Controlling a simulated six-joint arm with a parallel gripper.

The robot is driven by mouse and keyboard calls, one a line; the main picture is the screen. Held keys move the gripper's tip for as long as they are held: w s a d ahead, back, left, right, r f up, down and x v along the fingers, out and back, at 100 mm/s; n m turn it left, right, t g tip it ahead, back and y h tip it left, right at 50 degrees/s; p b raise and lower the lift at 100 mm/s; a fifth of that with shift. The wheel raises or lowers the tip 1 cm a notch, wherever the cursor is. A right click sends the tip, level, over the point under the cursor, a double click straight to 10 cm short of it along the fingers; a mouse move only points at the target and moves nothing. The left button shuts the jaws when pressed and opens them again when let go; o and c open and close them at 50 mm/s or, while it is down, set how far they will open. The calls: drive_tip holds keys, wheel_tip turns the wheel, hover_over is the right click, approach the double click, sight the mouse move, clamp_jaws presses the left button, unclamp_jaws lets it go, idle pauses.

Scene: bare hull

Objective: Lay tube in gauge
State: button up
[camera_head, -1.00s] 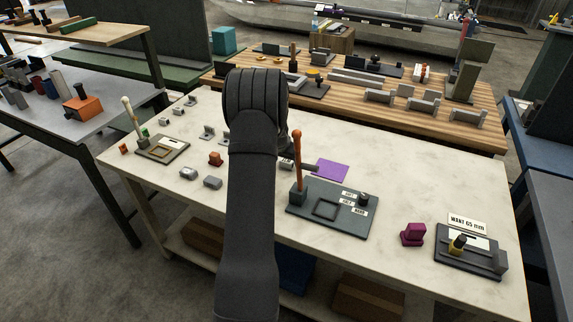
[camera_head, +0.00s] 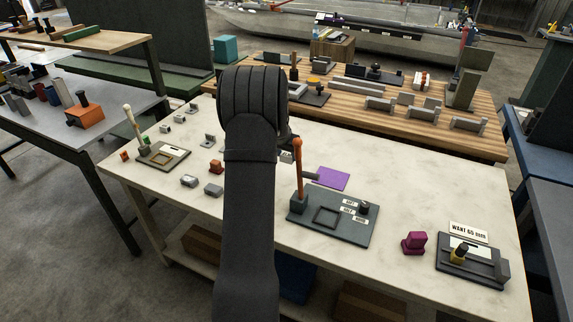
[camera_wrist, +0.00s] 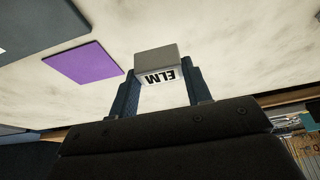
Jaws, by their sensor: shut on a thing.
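My gripper (camera_wrist: 161,84) is shut on a grey block (camera_wrist: 156,53) with a white label reading ELM in the wrist view. In the head view my arm hides most of the gripper; only a bit of the label shows beside it, above the pale table. No thing is clearly recognisable as a tube. A dark plate (camera_head: 455,270) at the right end of the table, by a sign (camera_head: 468,232) reading WANT 65 mm, looks like the gauge.
A dark plate (camera_head: 340,233) with an orange lever (camera_head: 298,168) and a square frame stands right of my arm. A purple pad (camera_head: 333,178) lies behind it, a maroon block (camera_head: 413,242) between the plates. Small blocks and another lever plate (camera_head: 172,150) are left.

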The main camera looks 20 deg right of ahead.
wheel_tip(320, 180, up, 3)
drive_tip(key=shift+r, duration=0.15)
drive_tip(key=shift+s+d+r, duration=0.1)
drive_tip(key=shift+s+d, duration=0.05)
drive_tip(key=shift+d, duration=0.1)
drive_tip(key=s+d, duration=2.6)
drive_tip(key=s, duration=0.3)
drive_tip(key=s+d+r, duration=0.1)
drive_tip(key=s+d, duration=0.2)
drive_tip(key=s, duration=1.6)
drive_tip(key=s+d+r, duration=0.1)
drive_tip(key=s+d, duration=0.2)
drive_tip(key=s, duration=1.6)
approach(478, 264)
drive_tip(key=shift+w+d+f, duration=0.4)
drive_tip(key=shift+w+d, duration=0.25)
drive_tip(key=shift+f, duration=2)
